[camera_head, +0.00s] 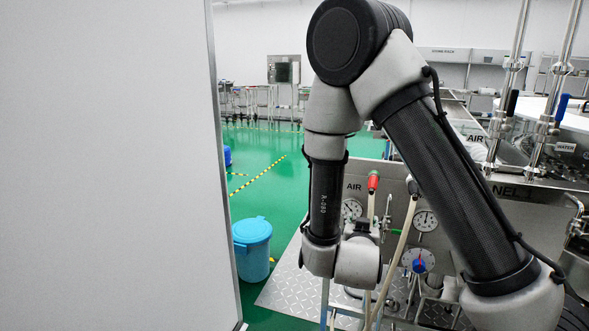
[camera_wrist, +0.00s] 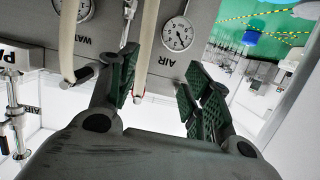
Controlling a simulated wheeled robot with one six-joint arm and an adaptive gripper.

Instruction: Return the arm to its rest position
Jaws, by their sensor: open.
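My arm (camera_head: 450,180) is bent in the head view, with its elbow high and its forearm hanging down to the wrist in front of a grey washer panel (camera_head: 400,205). In the wrist view my gripper (camera_wrist: 160,88) has its two dark padded fingers spread apart with nothing between them. The panel's AIR gauge (camera_wrist: 177,34) shows upside down beyond the fingers. A pale hose (camera_wrist: 148,32) passes behind the gap, and a second hose (camera_wrist: 68,40) is at the left. In the head view the fingers cannot be made out clearly.
Another gauge (camera_head: 426,221) and a blue-and-red knob (camera_head: 420,264) sit on the panel, close to my wrist. A large white panel (camera_head: 110,165) fills the left side. A blue lidded bin (camera_head: 252,247) stands on the green floor (camera_head: 270,170), which is mostly open behind.

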